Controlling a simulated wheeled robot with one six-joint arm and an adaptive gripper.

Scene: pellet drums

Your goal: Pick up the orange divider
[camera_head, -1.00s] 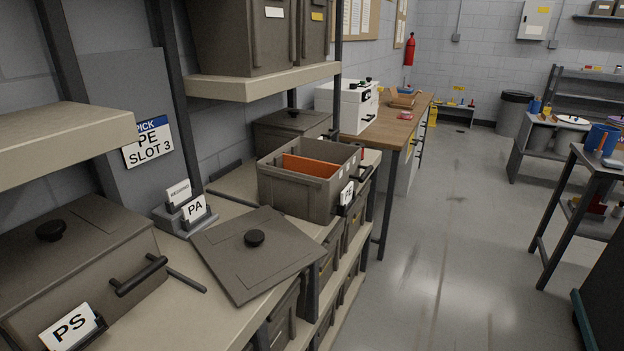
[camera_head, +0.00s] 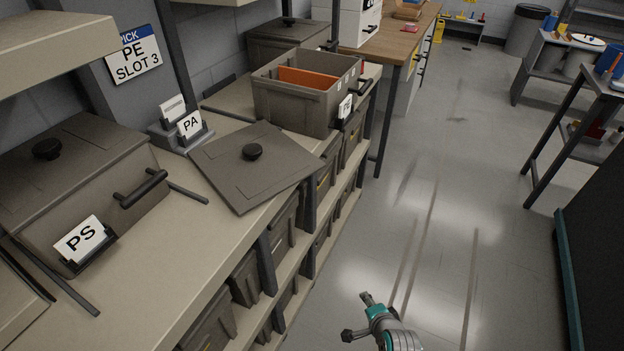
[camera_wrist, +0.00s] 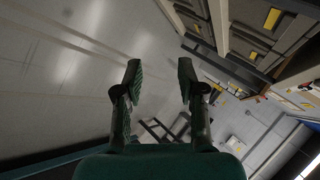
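The orange divider (camera_head: 308,78) stands inside an open grey-brown bin (camera_head: 292,104) on the shelf, in the upper middle of the head view. Only its upper part shows above the bin's front wall. My gripper (camera_head: 367,299) is low at the bottom of the head view, over the floor aisle and well apart from the bin. In the wrist view, my gripper (camera_wrist: 159,82) has its two fingers spread with nothing between them. The divider is not in the wrist view.
The bin's lid (camera_head: 256,165) with a black knob lies flat on the shelf in front of it. A closed bin labelled PS (camera_head: 90,185) and a PA card holder (camera_head: 181,130) stand to the left. The aisle floor (camera_head: 440,220) is clear.

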